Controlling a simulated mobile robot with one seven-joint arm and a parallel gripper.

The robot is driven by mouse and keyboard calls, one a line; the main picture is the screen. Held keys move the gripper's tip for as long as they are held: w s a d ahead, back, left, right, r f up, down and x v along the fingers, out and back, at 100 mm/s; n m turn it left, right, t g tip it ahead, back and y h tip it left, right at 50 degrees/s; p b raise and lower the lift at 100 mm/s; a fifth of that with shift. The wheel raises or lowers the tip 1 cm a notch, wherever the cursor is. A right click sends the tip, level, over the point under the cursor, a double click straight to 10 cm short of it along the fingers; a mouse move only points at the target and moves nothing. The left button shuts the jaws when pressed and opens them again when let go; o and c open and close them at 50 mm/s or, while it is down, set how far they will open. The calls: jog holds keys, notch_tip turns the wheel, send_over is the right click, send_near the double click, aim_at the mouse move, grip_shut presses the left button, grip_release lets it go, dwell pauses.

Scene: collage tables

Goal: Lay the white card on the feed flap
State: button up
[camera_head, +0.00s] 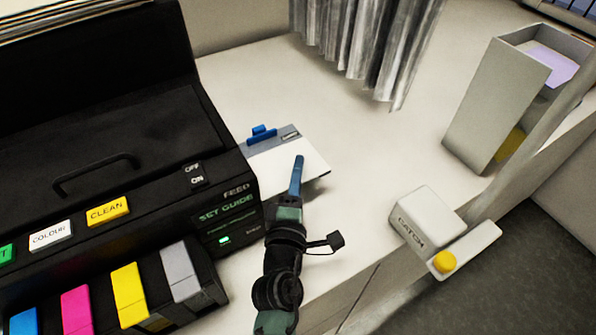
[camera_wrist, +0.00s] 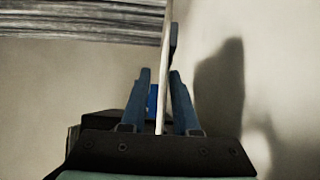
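The white card (camera_head: 307,162) lies level at the right side of the black printer, its left part over the grey feed flap (camera_head: 255,152). The flap has a blue guide (camera_head: 262,134) standing on it. My gripper (camera_head: 297,178) is at the card's front edge, with one blue finger seen above it; the other is hidden. In the wrist view the card (camera_wrist: 164,85) shows edge-on as a thin pale strip between my two fingers (camera_wrist: 160,78). A gap shows beside the card, so the fingers look open around it. Contact between card and flap is hard to judge.
The printer (camera_head: 110,160) stands close on the left, with colour cartridges (camera_head: 128,290) in front. A grey curtain of strips (camera_head: 365,45) hangs behind. A box marked CATCH (camera_head: 425,220) and a tall grey bin (camera_head: 495,105) are right. The table between is clear.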

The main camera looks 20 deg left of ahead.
jog(key=shift+o, duration=0.3)
jog(key=b+v, duration=0.2)
jog(key=v, duration=0.9)
jog(key=shift+s+f, duration=0.2)
jog(key=shift+b+v, duration=0.4)
jog(key=shift+v, duration=0.4)
jog(key=shift+r, duration=0.2)
